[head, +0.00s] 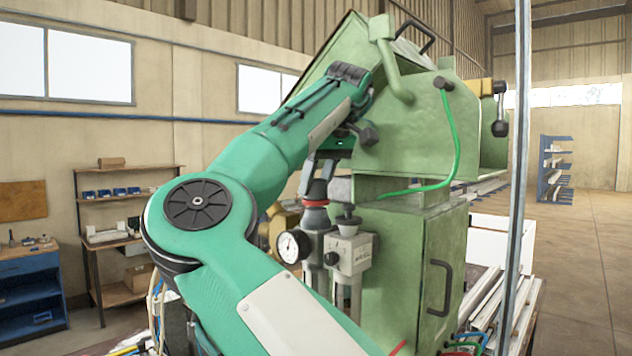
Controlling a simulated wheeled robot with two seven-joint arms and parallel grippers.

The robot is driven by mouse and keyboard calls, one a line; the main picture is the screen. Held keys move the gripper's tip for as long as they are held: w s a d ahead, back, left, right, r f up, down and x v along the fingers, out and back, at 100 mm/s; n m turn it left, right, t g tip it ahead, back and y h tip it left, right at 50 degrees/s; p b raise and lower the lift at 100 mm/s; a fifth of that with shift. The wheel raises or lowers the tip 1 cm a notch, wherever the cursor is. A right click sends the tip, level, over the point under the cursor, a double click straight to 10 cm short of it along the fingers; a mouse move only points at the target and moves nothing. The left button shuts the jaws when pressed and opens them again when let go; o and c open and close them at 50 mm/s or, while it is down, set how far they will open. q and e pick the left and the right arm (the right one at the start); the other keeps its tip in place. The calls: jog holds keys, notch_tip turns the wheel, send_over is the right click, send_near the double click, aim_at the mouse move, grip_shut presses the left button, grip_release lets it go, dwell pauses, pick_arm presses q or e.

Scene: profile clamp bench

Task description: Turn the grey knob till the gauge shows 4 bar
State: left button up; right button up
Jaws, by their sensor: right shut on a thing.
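The grey knob (317,191) stands upright on top of the regulator, above a red ring. My right gripper (319,180) points down from above and is shut on the knob; the fingers hide part of it. The round white gauge (292,246) with a dark rim sits on the regulator's left side, just below the knob. Its face is visible, but it is too small for me to read the pressure surely. My left gripper is not in view.
A grey valve block (350,252) with a dark knob (348,220) stands close right of the regulator. The green machine (408,265) is right behind, with a green hose (457,150). A thin metal post (517,180) stands at right. Shelves (112,240) are far left.

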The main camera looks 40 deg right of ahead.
jog(key=shift+n, duration=0.4)
jog(key=o, duration=1)
